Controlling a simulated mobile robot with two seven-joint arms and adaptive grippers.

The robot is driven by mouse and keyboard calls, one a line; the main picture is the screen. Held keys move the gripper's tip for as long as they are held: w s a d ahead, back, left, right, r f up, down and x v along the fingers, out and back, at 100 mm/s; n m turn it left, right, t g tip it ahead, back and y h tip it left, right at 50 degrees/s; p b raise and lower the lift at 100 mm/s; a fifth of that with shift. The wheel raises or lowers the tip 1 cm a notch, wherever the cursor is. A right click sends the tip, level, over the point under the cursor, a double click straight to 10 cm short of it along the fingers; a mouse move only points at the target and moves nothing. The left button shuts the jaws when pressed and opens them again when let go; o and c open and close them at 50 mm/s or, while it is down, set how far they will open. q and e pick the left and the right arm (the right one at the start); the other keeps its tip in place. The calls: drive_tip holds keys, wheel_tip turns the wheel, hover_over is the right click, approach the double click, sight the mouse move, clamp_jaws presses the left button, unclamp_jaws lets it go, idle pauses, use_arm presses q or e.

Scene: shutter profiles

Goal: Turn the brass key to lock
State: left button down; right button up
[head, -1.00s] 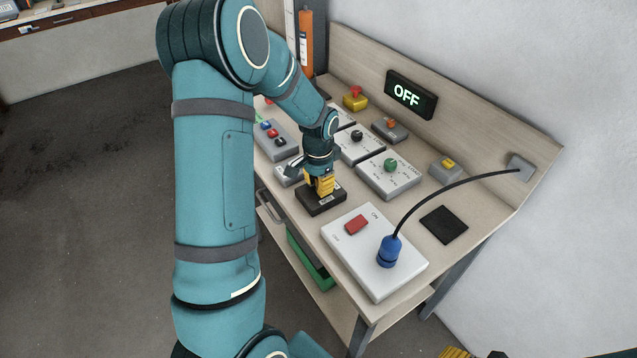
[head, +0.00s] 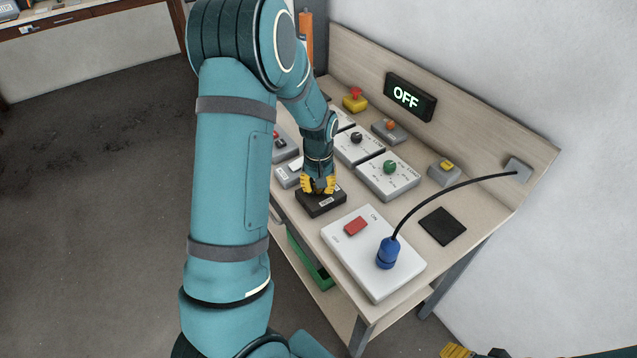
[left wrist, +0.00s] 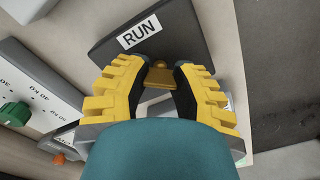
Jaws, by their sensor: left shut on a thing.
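The brass key (left wrist: 159,76) stands in the dark switch box (left wrist: 185,28), which carries a white RUN label. My left gripper (left wrist: 160,82) is shut on the key, with a yellow-and-black finger on either side of its bow. In the head view my left gripper (head: 318,186) is low over the dark box (head: 320,205) and hides the key. The key's exact angle cannot be read there. A yellow part of my right gripper (head: 458,351) shows at the bottom edge; its fingertips are cut off.
A white box (head: 350,262) with a red rocker and a blue plug (head: 387,254) on a black cable stands in front. A panel with a green knob (head: 389,167) is behind. A black pad (head: 443,225) lies at right.

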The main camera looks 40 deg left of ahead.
use_arm(q)
drive_tip(key=n+p, duration=0.1)
drive_tip(key=n, duration=0.3)
drive_tip(key=shift+r+p, duration=0.15)
drive_tip(key=shift+p, duration=0.25)
drive_tip(key=shift+n+p, duration=0.65)
drive_tip(key=shift+n, duration=1.05)
drive_tip(key=c, duration=0.7)
unclamp_jaws()
drive_tip(key=shift+o, duration=0.2)
wheel_tip(320, 180, up, 12)
